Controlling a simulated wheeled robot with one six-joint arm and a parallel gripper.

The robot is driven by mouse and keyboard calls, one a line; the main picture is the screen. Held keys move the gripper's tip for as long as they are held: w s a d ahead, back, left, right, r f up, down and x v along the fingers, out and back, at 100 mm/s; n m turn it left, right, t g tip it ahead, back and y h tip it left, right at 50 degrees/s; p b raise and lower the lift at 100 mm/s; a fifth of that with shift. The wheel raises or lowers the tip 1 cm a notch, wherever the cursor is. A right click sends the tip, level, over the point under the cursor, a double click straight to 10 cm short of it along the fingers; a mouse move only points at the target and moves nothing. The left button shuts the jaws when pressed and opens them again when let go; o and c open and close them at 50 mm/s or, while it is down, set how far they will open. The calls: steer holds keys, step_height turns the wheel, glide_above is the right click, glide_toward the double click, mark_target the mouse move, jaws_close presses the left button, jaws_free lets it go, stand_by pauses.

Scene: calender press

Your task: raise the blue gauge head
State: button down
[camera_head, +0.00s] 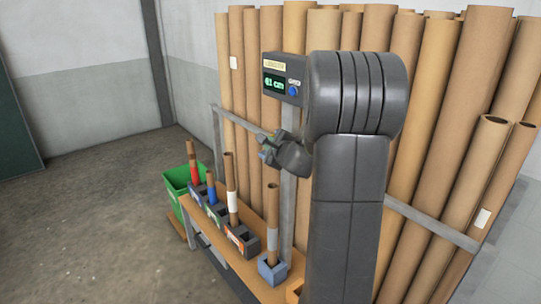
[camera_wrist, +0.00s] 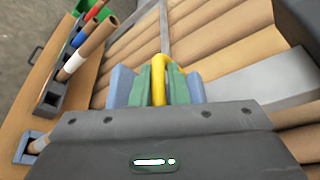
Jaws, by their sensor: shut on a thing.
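My gripper (camera_wrist: 160,88) is shut on the yellow handle, with green fingers on either side. In the head view my gripper (camera_head: 276,152) is at the upright grey post (camera_head: 287,195), partly behind my arm, and the gauge head is mostly hidden there. A grey readout box (camera_head: 283,78) at the post's top shows green digits that look like 61 cm, above my gripper.
Below, a narrow wooden bench (camera_head: 205,236) carries dark holders with thin tubes. A blue holder (camera_head: 272,268) has a tube (camera_head: 272,215) standing close under my gripper. A green bin (camera_head: 180,180) stands at the far end. Tall cardboard tubes (camera_head: 440,90) lean behind a rail. The floor at left is clear.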

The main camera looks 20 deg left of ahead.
step_height(320, 180, up, 9)
steer(key=p, duration=0.4)
steer(key=shift+a, duration=0.1)
steer(key=shift+r, duration=0.15)
steer(key=c, duration=1.5)
jaws_free()
steer(key=shift+w+a, duration=0.1)
steer(key=shift+o, duration=0.2)
steer(key=shift+f, duration=0.2)
steer(key=shift+s+d, duration=0.4)
steer(key=shift+d, duration=0.05)
steer(key=b+v, duration=0.1)
steer(key=v, duration=1.1)
steer(key=shift+s+d+r, duration=0.15)
steer(key=shift+s+r, duration=0.05)
steer(key=shift+s, duration=0.15)
steer(key=shift+w, duration=0.15)
steer(key=p+x, duration=0.1)
steer(key=x, duration=1.2)
steer(key=shift+w+f, duration=0.2)
steer(key=shift+w, duration=0.05)
